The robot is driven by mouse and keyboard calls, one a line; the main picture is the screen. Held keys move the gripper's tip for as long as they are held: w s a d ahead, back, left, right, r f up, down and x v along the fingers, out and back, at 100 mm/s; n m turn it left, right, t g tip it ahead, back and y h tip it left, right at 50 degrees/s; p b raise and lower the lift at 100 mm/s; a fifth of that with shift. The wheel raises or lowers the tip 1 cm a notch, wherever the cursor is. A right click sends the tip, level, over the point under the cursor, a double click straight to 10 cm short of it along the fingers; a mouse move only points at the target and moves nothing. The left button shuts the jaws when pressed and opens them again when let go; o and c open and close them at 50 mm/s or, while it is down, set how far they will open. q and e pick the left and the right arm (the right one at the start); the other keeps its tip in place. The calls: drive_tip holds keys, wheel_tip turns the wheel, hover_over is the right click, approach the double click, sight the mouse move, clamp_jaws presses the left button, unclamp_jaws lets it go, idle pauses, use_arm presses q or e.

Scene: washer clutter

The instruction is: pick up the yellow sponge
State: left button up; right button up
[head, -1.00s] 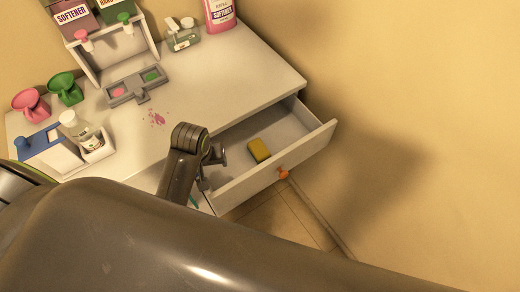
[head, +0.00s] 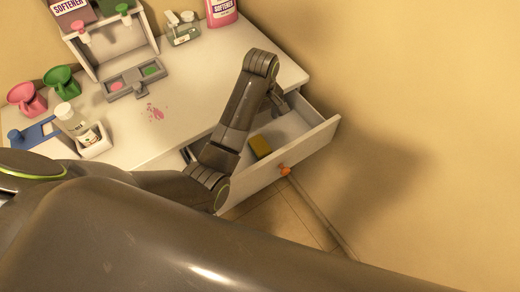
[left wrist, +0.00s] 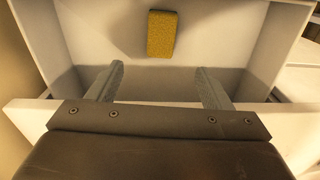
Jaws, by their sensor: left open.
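The yellow sponge (head: 260,146) lies in the open drawer (head: 318,136), towards its front. In the left wrist view the sponge (left wrist: 162,34) lies on the pale drawer floor, beyond my fingertips and roughly between their lines. My left gripper (left wrist: 158,84) is open and empty, with its two grey fingers apart. In the head view my left gripper (head: 279,101) is over the back part of the drawer, partly hidden by its own arm. It is apart from the sponge. My right gripper is not in view.
The drawer has an orange knob (head: 285,170) on its front. The white counter (head: 185,85) holds a bottle (head: 76,122), a pink scoop (head: 27,98), a green scoop (head: 62,82), a grey tray (head: 135,81) and a pink softener bottle (head: 221,12). A pink spill (head: 155,112) marks the top.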

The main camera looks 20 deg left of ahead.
use_arm(q)
hover_over(261, 146)
drive_tip(key=f, duration=0.9)
drive_tip(key=shift+w+a+f+p, duration=0.15)
drive_tip(key=shift+w+f+p, duration=0.1)
drive_tip(key=shift+p, duration=0.05)
drive_tip(key=shift+s+f, duration=0.2)
drive_tip(key=shift+f, duration=2.4)
drive_tip(key=c, duration=1)
drive_tip(key=shift+r, duration=5.05)
drive_tip(key=shift+c, duration=0.2)
